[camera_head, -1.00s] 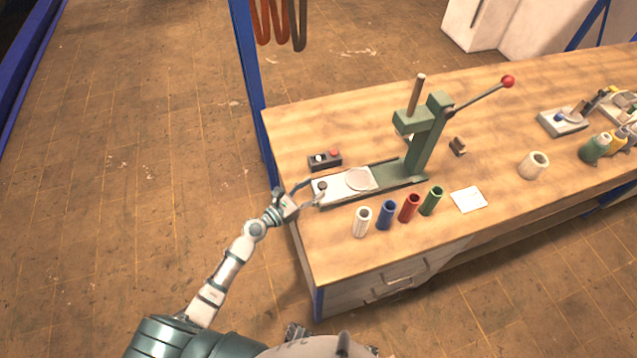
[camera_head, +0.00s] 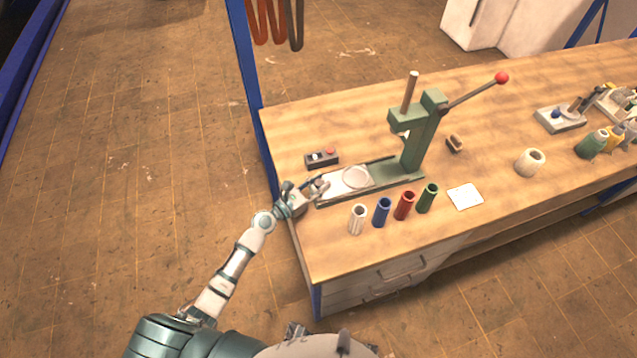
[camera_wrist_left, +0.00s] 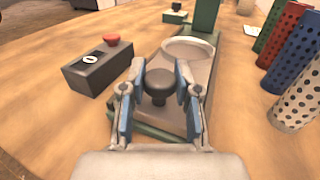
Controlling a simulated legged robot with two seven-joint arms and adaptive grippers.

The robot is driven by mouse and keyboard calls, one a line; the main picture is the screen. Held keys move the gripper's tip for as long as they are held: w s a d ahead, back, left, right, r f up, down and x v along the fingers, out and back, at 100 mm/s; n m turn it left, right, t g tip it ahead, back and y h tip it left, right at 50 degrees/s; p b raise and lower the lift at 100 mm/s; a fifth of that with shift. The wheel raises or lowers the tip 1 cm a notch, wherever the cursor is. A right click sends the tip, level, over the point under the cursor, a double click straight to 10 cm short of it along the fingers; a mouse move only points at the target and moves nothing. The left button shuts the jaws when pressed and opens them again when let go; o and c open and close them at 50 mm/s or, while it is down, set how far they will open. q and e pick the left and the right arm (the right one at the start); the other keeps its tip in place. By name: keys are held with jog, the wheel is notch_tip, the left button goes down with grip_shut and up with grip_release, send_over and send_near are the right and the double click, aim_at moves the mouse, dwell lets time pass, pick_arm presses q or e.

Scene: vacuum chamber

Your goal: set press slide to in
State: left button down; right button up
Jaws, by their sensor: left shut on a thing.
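The green arbor press (camera_head: 418,140) stands on the wooden bench. Its light slide (camera_head: 335,186) lies in a green base that runs out to the left of the press column, and a round recessed disc (camera_head: 355,176) sits on the slide. My left gripper (camera_head: 318,187) is at the slide's outer left end. In the left wrist view my left gripper (camera_wrist_left: 160,82) is shut on the dark round knob (camera_wrist_left: 158,88) of the slide, a finger on each side. The slide is out from under the press ram. My right gripper is not in view.
A black control box (camera_head: 322,158) with a red button lies just behind the slide. White, blue, red and green perforated cylinders (camera_head: 382,212) stand in front of it.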

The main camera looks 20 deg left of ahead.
aim_at(330, 180)
pick_arm(q)
jog(key=w+d+p, duration=0.1)
jog(key=w+d, duration=0.1)
jog(key=d, duration=0.1)
jog(key=shift+w+r, duration=0.1)
jog(key=shift+w, duration=0.1)
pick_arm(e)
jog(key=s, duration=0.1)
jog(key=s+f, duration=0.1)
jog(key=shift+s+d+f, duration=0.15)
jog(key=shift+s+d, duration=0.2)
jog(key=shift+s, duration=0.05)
pick_arm(q)
jog(key=c, duration=0.8)
grip_release()
jog(key=shift+a, duration=0.1)
jog(key=shift+c, duration=0.2)
jog(key=shift+s+a, duration=0.1)
jog(key=shift+s, duration=0.15)
jog(key=v, duration=1.1)
jog(key=shift+s+a, duration=0.15)
jog(key=shift+a, duration=0.1)
